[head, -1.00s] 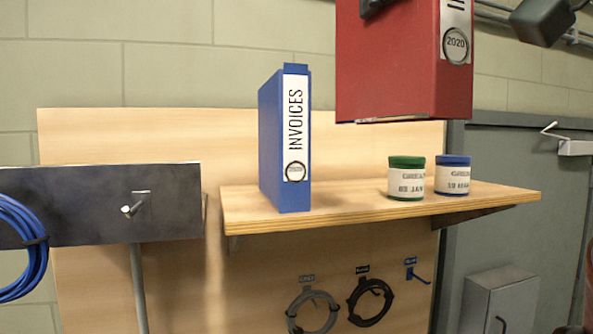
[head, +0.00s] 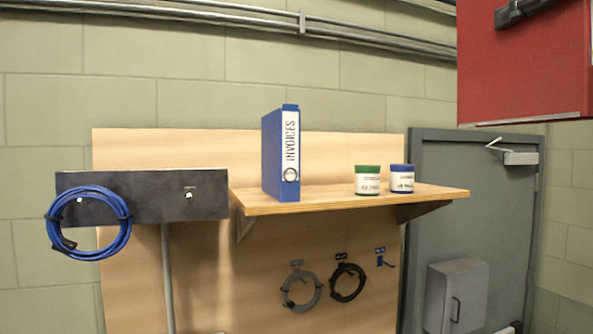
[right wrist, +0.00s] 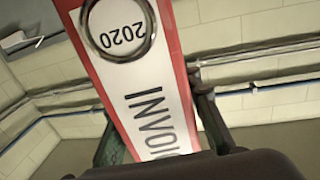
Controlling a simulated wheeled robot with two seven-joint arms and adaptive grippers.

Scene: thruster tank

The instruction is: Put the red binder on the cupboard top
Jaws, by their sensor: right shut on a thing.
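The red binder (head: 528,70) hangs in the air at the upper right of the head view, cut off by the picture's edge. My right gripper (head: 522,8) shows in part at its top and is shut on it. In the right wrist view the binder's spine (right wrist: 130,75), labelled INVOICES 2020 in part, lies between the two fingers of my right gripper (right wrist: 155,115). No cupboard top can be made out for certain in these views. My left gripper is out of view.
A wooden shelf (head: 330,202) holds a blue binder (head: 272,155), a green-lidded jar (head: 367,182) and a blue-lidded jar (head: 401,180). A blue cable coil (head: 122,222) hangs at left. A grey door (head: 475,200) stands at right, with a grey box (head: 455,295) low before it.

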